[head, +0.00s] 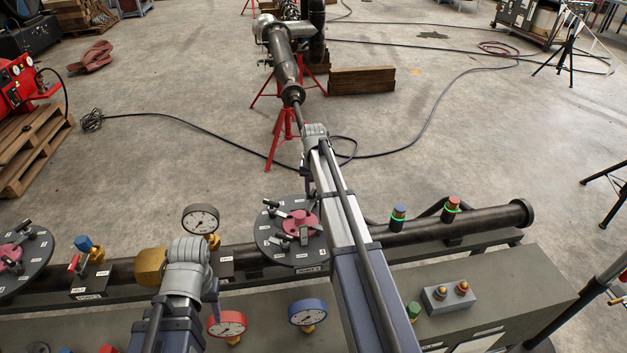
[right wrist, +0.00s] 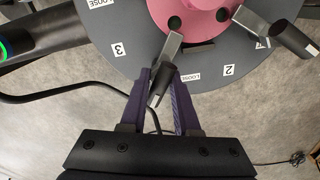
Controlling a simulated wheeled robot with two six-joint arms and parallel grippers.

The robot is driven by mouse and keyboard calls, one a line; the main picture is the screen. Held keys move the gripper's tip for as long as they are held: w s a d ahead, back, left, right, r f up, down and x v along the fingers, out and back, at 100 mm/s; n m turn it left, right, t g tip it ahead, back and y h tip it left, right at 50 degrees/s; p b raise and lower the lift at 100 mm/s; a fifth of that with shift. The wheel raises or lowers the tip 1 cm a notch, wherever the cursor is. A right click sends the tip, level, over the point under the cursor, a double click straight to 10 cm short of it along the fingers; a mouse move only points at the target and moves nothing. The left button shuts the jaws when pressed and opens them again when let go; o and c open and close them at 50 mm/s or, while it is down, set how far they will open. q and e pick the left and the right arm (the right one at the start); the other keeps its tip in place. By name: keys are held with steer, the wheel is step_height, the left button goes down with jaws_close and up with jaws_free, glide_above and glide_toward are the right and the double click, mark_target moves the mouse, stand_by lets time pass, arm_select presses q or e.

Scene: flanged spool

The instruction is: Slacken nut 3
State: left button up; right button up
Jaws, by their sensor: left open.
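The dark flanged disc (head: 265,240) with a pink hub (head: 298,222) and several lever handles lies mid-scene. In the right wrist view the label 3 (right wrist: 118,48) is left of one lever (right wrist: 170,52), and a LOOSE label (right wrist: 190,77) is just right of it. This lever's dark grip lies between the purple fingers of my right gripper (right wrist: 164,88), which appear close against both sides. My right arm hides part of the disc in the head view. My left gripper (head: 212,296) hangs left of the disc, near the front gauges, its fingers mostly hidden.
A second disc (head: 38,250) is at far left. A white gauge (head: 201,219), a red gauge (head: 227,323) and a blue gauge (head: 308,312) stand near my left arm. Lit buttons (head: 398,217) stand right of my right arm. A dark pipe (head: 480,219) runs along the bench.

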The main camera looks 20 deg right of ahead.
mark_target(313, 190)
steer(key=n, duration=0.5)
steer(key=shift+n, duration=0.3)
steer(key=n, duration=1.2)
steer(key=shift+n, duration=0.4)
steer(key=m, duration=0.2)
steer(key=shift+m, duration=0.3)
step_height(313, 190, up, 7)
steer(key=p, duration=0.7)
